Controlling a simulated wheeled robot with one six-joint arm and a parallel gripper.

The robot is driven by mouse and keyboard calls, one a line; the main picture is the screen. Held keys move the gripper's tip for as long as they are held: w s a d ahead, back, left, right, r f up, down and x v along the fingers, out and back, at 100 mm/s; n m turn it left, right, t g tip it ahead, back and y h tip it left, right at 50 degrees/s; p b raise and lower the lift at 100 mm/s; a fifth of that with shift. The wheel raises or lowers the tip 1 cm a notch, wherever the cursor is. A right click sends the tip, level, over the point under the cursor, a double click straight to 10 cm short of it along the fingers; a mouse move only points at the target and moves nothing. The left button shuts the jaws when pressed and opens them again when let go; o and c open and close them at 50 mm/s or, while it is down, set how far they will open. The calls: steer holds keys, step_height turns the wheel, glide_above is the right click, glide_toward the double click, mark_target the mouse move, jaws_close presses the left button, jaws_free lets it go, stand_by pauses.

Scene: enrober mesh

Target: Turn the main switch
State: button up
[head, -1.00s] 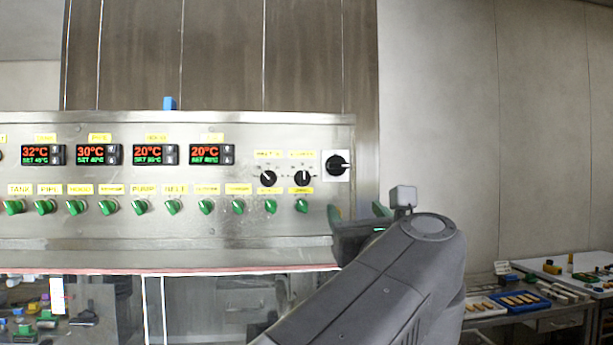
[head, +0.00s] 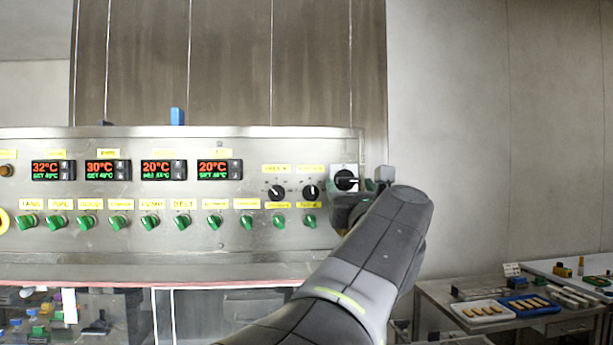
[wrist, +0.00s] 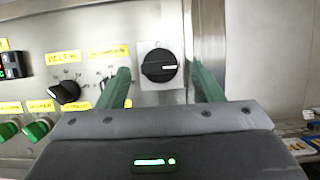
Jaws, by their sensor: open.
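The main switch (head: 346,180) is a large black rotary knob on a white square plate at the right end of the steel control panel (head: 200,262). In the wrist view the knob (wrist: 158,66) has a white mark pointing right, so its handle lies about level. My gripper (wrist: 163,82) is open, with one green finger on each side of the knob in the picture. I cannot tell how far the fingertips are from the panel. In the head view my gripper (head: 362,197) is at the switch and covers the lower part of its plate.
Two smaller black knobs (head: 277,192) sit left of the switch, above a row of green switches (head: 182,223). Temperature displays (head: 212,169) are further left. A side table (head: 560,325) with trays stands at the lower right. The wall right of the panel is bare.

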steer(key=shift+x, duration=1.05)
steer(key=c, duration=0.9)
steer(key=shift+c, duration=0.2)
